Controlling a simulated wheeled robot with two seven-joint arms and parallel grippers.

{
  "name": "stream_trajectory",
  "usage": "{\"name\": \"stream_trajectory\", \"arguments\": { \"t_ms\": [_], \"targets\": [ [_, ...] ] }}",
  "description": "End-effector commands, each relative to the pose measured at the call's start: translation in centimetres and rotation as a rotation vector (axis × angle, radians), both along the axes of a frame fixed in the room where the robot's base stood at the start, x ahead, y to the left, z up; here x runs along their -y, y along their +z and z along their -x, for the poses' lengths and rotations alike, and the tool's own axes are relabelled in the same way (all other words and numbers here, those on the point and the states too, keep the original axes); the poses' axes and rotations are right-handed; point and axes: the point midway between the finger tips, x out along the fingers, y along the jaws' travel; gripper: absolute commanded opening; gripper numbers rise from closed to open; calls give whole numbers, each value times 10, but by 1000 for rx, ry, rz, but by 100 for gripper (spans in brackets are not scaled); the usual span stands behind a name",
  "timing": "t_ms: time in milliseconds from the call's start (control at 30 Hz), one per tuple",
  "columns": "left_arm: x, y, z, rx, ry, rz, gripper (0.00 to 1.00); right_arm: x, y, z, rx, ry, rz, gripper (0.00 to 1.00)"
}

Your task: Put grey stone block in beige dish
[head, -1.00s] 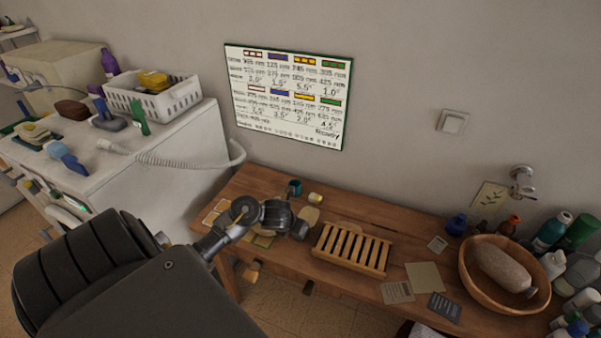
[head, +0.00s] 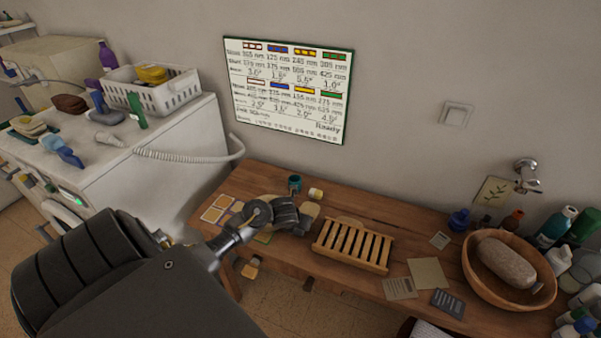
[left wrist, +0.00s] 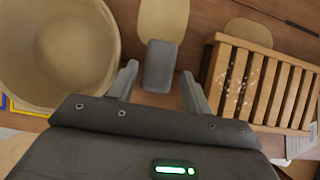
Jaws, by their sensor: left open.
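The grey stone block (left wrist: 160,66) lies on the wooden bench in the left wrist view, against a pale oval pad. My left gripper (left wrist: 159,76) is open, with one finger on each side of the block; I cannot tell whether either finger touches it. The beige dish (left wrist: 60,52) is a round, deep bowl just left of the left finger and looks empty. In the head view my left gripper (head: 290,215) is over the bench, and it and its arm hide the block and most or all of the dish. My right gripper is not in view.
A slatted wooden rack (head: 352,245) stands close right of my gripper. A teal cup (head: 294,184) and a small yellow-capped jar (head: 316,194) stand behind.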

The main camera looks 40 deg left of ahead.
Motion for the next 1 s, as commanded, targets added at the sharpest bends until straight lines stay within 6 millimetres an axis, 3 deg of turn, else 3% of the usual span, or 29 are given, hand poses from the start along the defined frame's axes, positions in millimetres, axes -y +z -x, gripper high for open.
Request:
{"name": "stream_trajectory", "arguments": {
  "t_ms": [200, 533, 800, 867, 1000],
  "targets": [
    [-6, -26, -16, 0, 0, 2, 49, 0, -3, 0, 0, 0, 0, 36],
    [-8, -30, -19, 1, -1, -1, 48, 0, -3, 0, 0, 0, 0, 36],
    [-8, -30, -19, 1, -1, -1, 12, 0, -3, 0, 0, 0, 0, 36],
    [-8, -30, -19, 1, 0, 0, 8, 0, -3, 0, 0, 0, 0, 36],
    [-8, -30, -19, 1, 0, 0, 7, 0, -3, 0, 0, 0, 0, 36]
  ]
}}
